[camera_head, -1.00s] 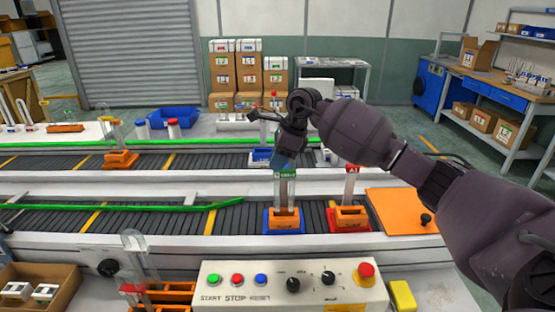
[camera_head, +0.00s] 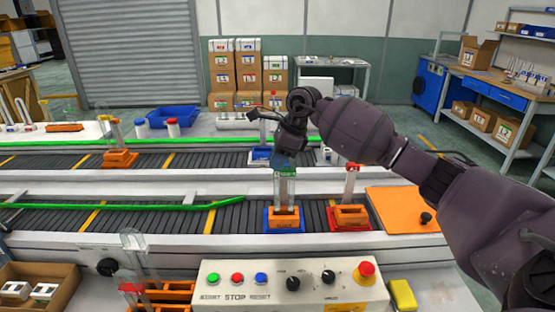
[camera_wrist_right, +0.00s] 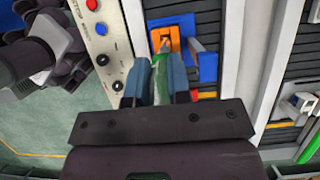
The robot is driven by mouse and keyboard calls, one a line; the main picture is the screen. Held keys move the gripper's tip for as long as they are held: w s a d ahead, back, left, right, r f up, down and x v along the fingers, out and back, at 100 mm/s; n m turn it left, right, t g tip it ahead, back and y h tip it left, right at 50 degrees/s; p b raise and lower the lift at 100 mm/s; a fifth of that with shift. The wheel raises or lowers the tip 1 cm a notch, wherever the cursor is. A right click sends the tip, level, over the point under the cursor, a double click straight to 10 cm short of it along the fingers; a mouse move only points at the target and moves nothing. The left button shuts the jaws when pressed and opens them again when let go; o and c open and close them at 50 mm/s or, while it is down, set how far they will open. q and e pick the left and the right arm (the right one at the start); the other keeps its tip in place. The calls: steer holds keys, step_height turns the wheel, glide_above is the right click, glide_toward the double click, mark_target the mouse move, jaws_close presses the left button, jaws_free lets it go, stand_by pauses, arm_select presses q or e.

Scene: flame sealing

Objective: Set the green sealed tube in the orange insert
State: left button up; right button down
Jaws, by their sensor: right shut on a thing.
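My right gripper (camera_head: 285,163) is shut on the green sealed tube (camera_head: 286,187), a clear tube with a green top. The tube is upright, with its lower end at the orange insert (camera_head: 284,219) in the blue base on the near conveyor. I cannot tell how deep it sits. In the right wrist view, my gripper fingers (camera_wrist_right: 159,86) grip the green part of the tube (camera_wrist_right: 160,74), which points at the orange insert (camera_wrist_right: 165,36). My left gripper is not in view.
A red base with an orange insert (camera_head: 349,218) and a red-topped tube (camera_head: 350,183) stands close on the right. A control panel (camera_head: 290,288) is in front. An orange plate (camera_head: 398,211) lies further right. A green rail (camera_head: 140,207) crosses the conveyor to the left.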

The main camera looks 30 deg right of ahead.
steer(key=shift+f+b, duration=1.1)
steer(key=shift+f, duration=0.9)
stand_by(1.2)
steer(key=c, duration=1)
jaws_free()
steer(key=v, duration=1)
steer(key=shift+s+d+r, duration=0.1)
steer(key=shift+d+r, duration=0.05)
steer(key=shift+r, duration=0.25)
steer(key=shift+r, duration=0.1)
